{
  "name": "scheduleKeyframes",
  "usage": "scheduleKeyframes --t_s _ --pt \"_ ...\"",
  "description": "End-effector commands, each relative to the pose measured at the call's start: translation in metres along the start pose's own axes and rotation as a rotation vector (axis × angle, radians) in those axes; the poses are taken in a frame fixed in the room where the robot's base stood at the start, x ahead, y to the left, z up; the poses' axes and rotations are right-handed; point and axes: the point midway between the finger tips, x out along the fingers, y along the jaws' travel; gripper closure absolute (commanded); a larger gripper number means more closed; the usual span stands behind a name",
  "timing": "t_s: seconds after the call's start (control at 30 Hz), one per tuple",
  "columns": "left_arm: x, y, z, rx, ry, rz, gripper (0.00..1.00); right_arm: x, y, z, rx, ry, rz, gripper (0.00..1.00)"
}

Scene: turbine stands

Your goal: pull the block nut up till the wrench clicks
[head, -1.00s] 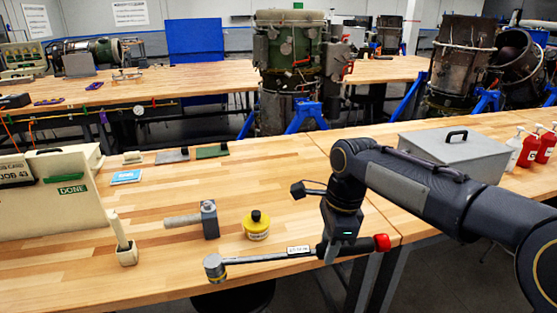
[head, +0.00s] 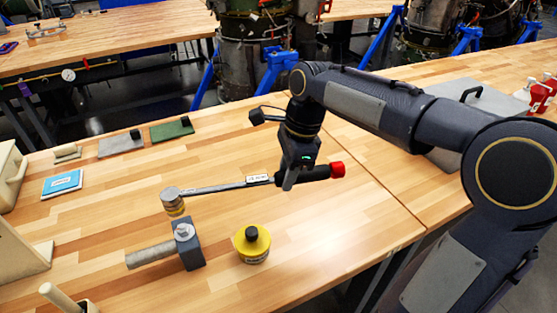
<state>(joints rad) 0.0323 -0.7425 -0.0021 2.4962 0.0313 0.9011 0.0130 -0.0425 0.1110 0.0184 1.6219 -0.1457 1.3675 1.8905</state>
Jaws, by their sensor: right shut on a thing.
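My right gripper (head: 290,181) is shut on the torque wrench (head: 225,187), near its black handle with the red end knob. The wrench's shaft runs left from the gripper, with a white label on it. Its round head and socket (head: 174,205) are just above and slightly left of the nut (head: 183,231) in the picture; a small gap shows between them. The nut sits on top of the dark grey block (head: 190,252), which has a grey cylindrical bar out of its left side. My left gripper is not in view.
A yellow tin with a black cap (head: 252,245) stands right of the block. A blue booklet (head: 62,184), a grey mat (head: 121,145) and a green mat (head: 172,131) lie at the back left. A cup with a brush handle (head: 85,308) is at the lower left.

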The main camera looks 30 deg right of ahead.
Motion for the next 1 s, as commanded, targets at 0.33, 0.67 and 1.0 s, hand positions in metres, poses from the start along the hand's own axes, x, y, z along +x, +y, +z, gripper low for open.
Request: scheduleKeyframes --t_s 0.33,0.67,1.0 --pt "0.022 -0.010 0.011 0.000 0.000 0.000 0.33 0.025 0.000 -0.005 -0.001 -0.002 -0.003 1.00" --pt "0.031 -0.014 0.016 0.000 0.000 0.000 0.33 0.044 -0.001 -0.009 -0.001 -0.002 -0.003 1.00" --pt "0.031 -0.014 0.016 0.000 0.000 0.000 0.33 0.045 -0.001 -0.009 -0.001 -0.002 -0.003 1.00"
